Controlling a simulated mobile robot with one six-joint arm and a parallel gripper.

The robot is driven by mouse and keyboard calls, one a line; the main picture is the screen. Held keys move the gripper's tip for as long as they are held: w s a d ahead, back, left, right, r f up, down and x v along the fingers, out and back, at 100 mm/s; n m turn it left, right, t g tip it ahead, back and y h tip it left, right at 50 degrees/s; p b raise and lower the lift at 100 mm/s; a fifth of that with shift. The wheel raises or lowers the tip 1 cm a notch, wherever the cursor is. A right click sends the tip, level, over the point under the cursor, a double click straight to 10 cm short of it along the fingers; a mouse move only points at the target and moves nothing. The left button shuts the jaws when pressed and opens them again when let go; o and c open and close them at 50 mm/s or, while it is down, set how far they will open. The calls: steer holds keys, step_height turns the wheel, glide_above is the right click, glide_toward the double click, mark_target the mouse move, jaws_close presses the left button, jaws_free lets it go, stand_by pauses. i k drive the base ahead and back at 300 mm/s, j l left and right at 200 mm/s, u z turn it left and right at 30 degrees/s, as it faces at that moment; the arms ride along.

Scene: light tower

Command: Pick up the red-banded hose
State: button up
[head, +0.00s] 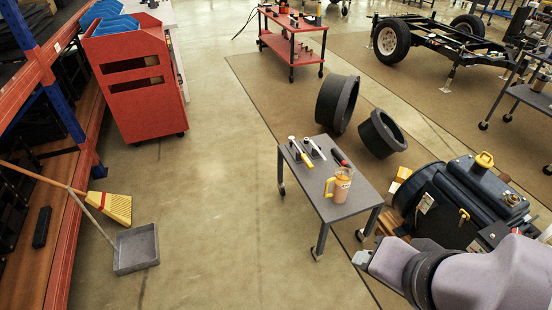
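I cannot make out a hose with a red band for certain. A small dark object with red on it (339,157) lies at the right back of the grey cart (345,205); it is too small to identify. My arm reaches in from the lower right corner, and its end, my gripper (366,260), is to the right of and nearer than the cart, apart from it. The fingers are too unclear to tell open from shut, and I see nothing held.
A dark blue machine (455,205) is close behind my arm. Open floor (215,190) lies left of the cart.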

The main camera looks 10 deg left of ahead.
mark_target(343, 163)
steer(key=i+j+z, duration=0.2)
steer(key=i+j, duration=0.25)
steer(key=j, duration=0.15)
steer(key=i+j+z, duration=0.1)
steer(key=j, duration=0.25)
steer(key=i+j+z, duration=0.1)
steer(key=i+j, duration=0.15)
steer(key=i+j+z, duration=0.1)
steer(key=j, duration=0.35)
steer(key=i+j+z, duration=0.1)
steer(key=i+j, duration=0.15)
steer(key=i+j+z, duration=0.15)
steer(key=j, duration=0.35)
steer(key=i+j+z, duration=0.3)
steer(key=i, duration=0.35)
steer(key=i+j+z, duration=0.25)
steer(key=i+j, duration=0.3)
steer(key=i, duration=0.05)
